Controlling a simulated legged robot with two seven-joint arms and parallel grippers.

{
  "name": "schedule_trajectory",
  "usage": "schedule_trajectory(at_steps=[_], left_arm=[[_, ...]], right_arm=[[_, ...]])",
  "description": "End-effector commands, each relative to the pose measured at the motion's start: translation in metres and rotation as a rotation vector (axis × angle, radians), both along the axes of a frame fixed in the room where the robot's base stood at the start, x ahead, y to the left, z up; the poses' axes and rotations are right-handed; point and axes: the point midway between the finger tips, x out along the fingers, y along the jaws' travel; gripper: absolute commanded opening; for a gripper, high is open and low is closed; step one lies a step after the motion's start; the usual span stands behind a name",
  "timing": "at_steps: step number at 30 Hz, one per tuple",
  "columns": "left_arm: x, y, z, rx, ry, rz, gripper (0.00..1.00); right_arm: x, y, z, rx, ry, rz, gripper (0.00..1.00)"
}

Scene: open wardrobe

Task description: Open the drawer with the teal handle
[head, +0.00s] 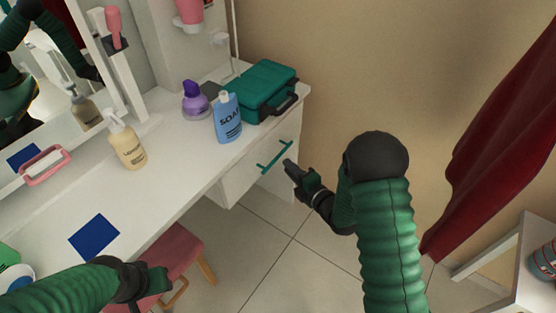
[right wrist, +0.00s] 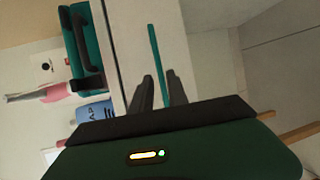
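The teal handle (head: 275,156) is a thin bar on the white drawer front (head: 235,184) at the right end of the dressing table. The drawer looks shut. My right gripper (head: 289,166) is just in front of the handle, to its right in the head view. In the right wrist view its two fingers (right wrist: 159,84) are apart, and the handle (right wrist: 154,50) shows in line with the gap between them. I cannot tell whether they touch it. My left gripper (head: 160,278) is over the pink stool, away from the drawer; its fingers are unclear.
On the white tabletop (head: 165,185) stand a teal case (head: 262,88), a blue soap bottle (head: 228,122), a purple bottle (head: 195,103) and a cream pump bottle (head: 126,145). The pink stool (head: 185,255) is below. The floor before the drawer is clear. A red curtain (head: 500,130) hangs right.

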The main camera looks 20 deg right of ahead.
Motion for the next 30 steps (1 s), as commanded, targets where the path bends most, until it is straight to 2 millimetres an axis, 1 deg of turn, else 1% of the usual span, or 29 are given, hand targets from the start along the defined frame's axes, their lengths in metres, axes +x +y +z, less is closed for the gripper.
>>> schedule_trajectory(at_steps=[1,6,10,14,20,24,25,30], left_arm=[[0.000,0.000,-0.006,0.000,0.000,0.000,0.36],[0.000,0.000,-0.015,0.000,0.000,0.000,0.36],[0.000,0.000,-0.018,0.000,0.000,0.000,0.36],[0.000,0.000,-0.018,0.000,0.000,0.000,0.36],[0.000,0.000,-0.018,0.000,0.000,0.000,0.36],[0.000,0.000,-0.018,0.000,0.000,0.000,0.36],[0.000,0.000,-0.018,0.000,0.000,0.000,0.36],[0.000,0.000,-0.018,0.000,0.000,0.000,0.36]], right_arm=[[0.013,0.004,-0.005,0.000,-0.004,0.002,0.20],[0.050,0.014,-0.012,0.001,-0.003,0.001,0.20],[0.066,0.018,-0.014,0.001,-0.001,-0.001,0.20],[0.072,0.019,-0.014,0.001,0.001,-0.001,0.20],[0.072,0.019,-0.014,0.001,0.001,-0.001,0.20],[0.071,0.019,-0.014,0.001,0.001,-0.001,0.01],[0.071,0.019,-0.014,0.001,0.001,-0.001,0.00],[0.071,0.019,-0.015,0.000,0.003,-0.001,0.00]])
